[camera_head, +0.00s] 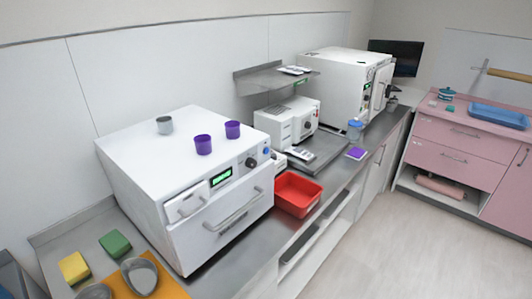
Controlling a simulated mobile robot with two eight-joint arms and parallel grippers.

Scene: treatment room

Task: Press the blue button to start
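The blue button (266,151) is a small round spot on the upper right of the front of a large white machine (140,165). A black knob (251,162) sits just left of the button, and a lit green display (221,177) is further left. The button's face is small here and nothing covers it. Neither of my grippers shows in the head view.
Yellow (73,267) and green (115,243) blocks lie at front left. The floor (430,245) at right is clear.

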